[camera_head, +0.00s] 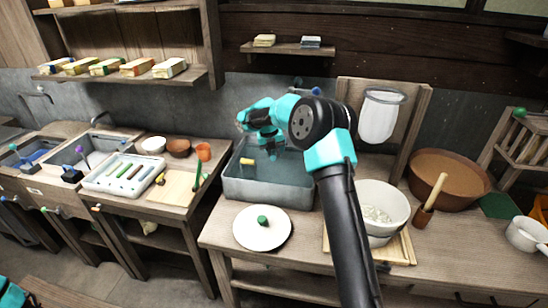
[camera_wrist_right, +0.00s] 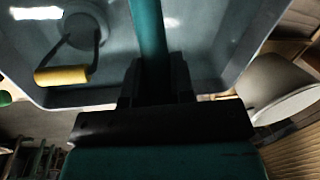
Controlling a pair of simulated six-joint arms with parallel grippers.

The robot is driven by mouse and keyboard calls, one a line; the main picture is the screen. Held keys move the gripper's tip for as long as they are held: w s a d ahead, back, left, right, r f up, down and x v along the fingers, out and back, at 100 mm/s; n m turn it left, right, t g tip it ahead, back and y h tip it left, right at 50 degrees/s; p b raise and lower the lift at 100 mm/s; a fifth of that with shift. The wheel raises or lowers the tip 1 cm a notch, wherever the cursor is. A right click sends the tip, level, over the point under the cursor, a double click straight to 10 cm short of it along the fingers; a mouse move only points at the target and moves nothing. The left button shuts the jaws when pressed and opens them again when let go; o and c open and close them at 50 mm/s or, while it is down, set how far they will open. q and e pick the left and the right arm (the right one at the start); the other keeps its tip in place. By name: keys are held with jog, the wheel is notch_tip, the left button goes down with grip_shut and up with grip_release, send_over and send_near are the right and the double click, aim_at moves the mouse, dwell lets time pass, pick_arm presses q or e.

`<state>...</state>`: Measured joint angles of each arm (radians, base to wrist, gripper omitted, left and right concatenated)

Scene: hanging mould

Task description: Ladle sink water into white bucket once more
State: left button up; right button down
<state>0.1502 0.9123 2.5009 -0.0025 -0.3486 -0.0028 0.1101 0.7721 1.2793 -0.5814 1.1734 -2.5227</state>
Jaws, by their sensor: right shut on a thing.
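The grey sink (camera_head: 268,190) holds bluish water (camera_head: 285,176) in the middle of the counter; its inside also fills the top of the right wrist view. A yellow grip (camera_wrist_right: 61,75) on a bail lies in the sink. The white bucket (camera_head: 378,221) stands right of the sink with pale contents. My left gripper is out of view.
A white round plate or lid with a green knob (camera_head: 262,220) lies front-left of the sink. A brown basin (camera_head: 447,180) and a cup with a wooden stick (camera_head: 433,192) stand right of the bucket. A white bag (camera_head: 380,117) hangs behind.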

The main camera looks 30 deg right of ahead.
jog(key=shift+r, duration=3.2)
